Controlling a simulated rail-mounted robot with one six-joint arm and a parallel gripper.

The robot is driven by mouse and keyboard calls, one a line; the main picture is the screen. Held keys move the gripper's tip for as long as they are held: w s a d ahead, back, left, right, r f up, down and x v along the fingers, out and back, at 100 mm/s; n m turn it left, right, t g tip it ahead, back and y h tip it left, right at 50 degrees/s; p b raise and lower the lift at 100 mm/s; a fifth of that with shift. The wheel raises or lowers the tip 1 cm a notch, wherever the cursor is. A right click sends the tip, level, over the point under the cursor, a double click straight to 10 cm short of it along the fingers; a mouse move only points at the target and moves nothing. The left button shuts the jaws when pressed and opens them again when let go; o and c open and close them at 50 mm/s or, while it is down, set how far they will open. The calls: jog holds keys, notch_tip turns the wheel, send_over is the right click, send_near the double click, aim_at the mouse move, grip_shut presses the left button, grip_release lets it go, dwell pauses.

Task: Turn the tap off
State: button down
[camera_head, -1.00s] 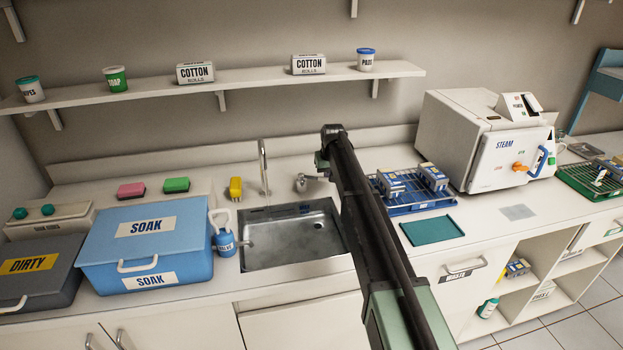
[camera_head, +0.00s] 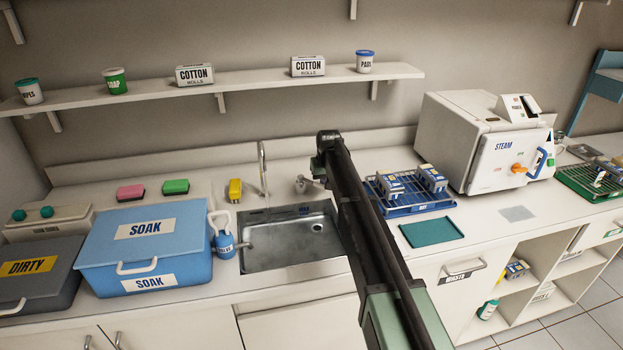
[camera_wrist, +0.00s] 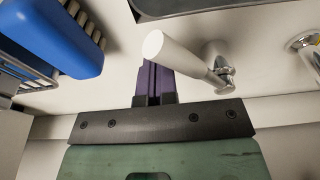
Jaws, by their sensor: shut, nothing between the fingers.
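The tap's spout (camera_head: 263,168) is a thin upright chrome pipe behind the metal sink (camera_head: 262,259). The tap lever (camera_head: 303,184) stands to its right, close beside my arm. In the wrist view, the lever (camera_wrist: 186,56) has a pale, rounded handle slanting from a chrome base. My gripper (camera_wrist: 155,72) shows there as purple fingers, shut and empty, right beside the lever's handle; I cannot tell whether they touch. In the head view my arm hides the gripper's fingers. I cannot make out running water.
A blue rack (camera_head: 408,208) with boxes stands right of my arm, and close to my gripper in the wrist view (camera_wrist: 60,42). A teal tray (camera_head: 432,231) lies in front of it.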

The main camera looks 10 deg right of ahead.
aim_at(318, 186)
jog(key=shift+s+a, duration=0.35)
jog(key=shift+s, duration=0.15)
jog(key=shift+s+a, duration=0.4)
jog(key=shift+s, duration=0.05)
dwell(0.4)
jog(key=shift+s+a, duration=0.35)
jog(key=shift+a, duration=0.15)
jog(key=shift+s+a, duration=0.1)
